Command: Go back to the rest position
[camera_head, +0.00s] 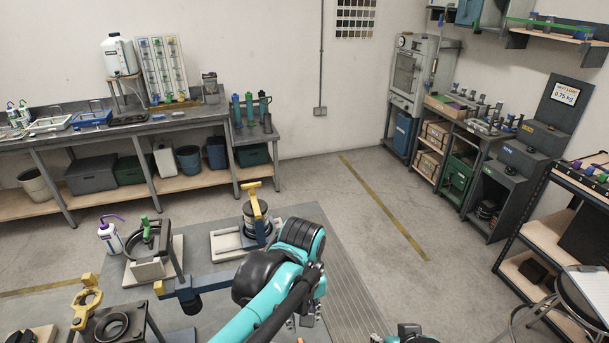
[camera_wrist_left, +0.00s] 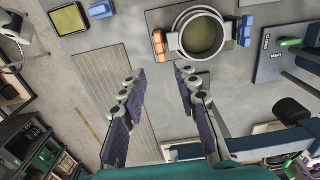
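My left arm reaches in from the bottom of the head view, and its teal and black upper links cover part of the floor mat. My left gripper (camera_wrist_left: 158,78) shows in the left wrist view with its two dark-padded fingers spread apart and nothing between them. Only grey floor shows in the gap. In the head view a part of its fingers (camera_head: 303,319) shows below the arm, pointing down. A teal and black piece of my own body is at the bottom edge of the head view. My right gripper cannot be made out.
A lever stand with a yellow handle (camera_head: 254,200) is just left of my arm. A blue bar (camera_head: 215,281) with a yellow end is near it. A round vessel (camera_wrist_left: 203,34) is ahead in the left wrist view. Floor (camera_head: 375,220) is clear toward the right shelves.

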